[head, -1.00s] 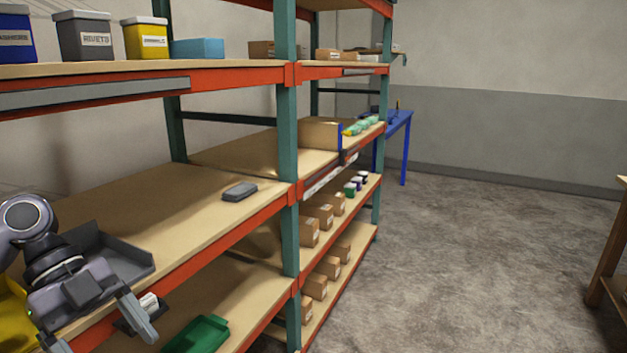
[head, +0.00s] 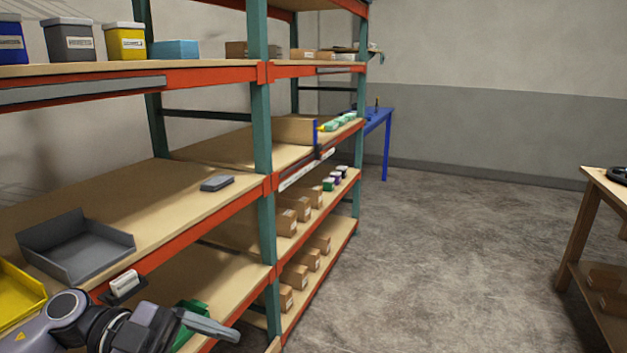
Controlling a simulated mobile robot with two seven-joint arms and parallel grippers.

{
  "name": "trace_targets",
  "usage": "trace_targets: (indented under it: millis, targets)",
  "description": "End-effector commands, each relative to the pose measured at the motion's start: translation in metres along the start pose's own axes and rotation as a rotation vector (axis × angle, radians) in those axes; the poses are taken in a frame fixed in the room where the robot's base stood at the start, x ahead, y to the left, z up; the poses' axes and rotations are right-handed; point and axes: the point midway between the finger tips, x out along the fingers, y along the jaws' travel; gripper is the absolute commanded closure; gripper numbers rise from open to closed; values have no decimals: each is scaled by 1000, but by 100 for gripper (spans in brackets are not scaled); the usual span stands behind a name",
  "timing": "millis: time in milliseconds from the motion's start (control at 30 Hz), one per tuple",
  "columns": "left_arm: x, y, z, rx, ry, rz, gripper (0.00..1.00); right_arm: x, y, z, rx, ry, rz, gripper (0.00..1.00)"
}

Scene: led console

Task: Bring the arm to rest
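My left arm comes in at the bottom left, and its gripper (head: 195,332) is low in front of the shelf's orange front beam. One grey finger shows, pointing right, with no second finger against it; the other finger is hidden or below the picture edge. I see nothing held in it. My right gripper is not in view.
A grey open tray (head: 78,262) and a small grey box (head: 217,184) sit on the middle shelf. A yellow bin (head: 18,297) is at the left edge. A green tray (head: 190,309) lies behind my finger. A wooden table (head: 606,187) stands right; the floor between is clear.

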Motion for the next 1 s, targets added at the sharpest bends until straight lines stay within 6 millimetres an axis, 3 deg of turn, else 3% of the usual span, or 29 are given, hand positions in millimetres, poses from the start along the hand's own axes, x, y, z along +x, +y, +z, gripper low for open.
trace_targets:
  millis: [100, 267, 467, 567, 667, 800, 900, 1000]
  targets:
    - [24, -11, 1, 26, 159, -234, 16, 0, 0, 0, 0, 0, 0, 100]
    - [28, -26, 17, 1, 246, -598, 16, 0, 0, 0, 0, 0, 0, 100]
    - [11, -17, 74, -153, 146, -1034, 16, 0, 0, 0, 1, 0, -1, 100]
    - [0, 6, 113, -278, 19, -1209, 16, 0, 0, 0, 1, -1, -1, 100]
    - [-7, 45, 156, -433, -148, -1335, 16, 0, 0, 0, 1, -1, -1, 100]
    - [-9, 119, 204, -667, -401, -1410, 16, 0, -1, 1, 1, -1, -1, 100]
    - [-5, 170, 224, -810, -549, -1402, 16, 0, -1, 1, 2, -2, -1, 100]
    - [0, 206, 234, -907, -647, -1374, 16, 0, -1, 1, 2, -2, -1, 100]
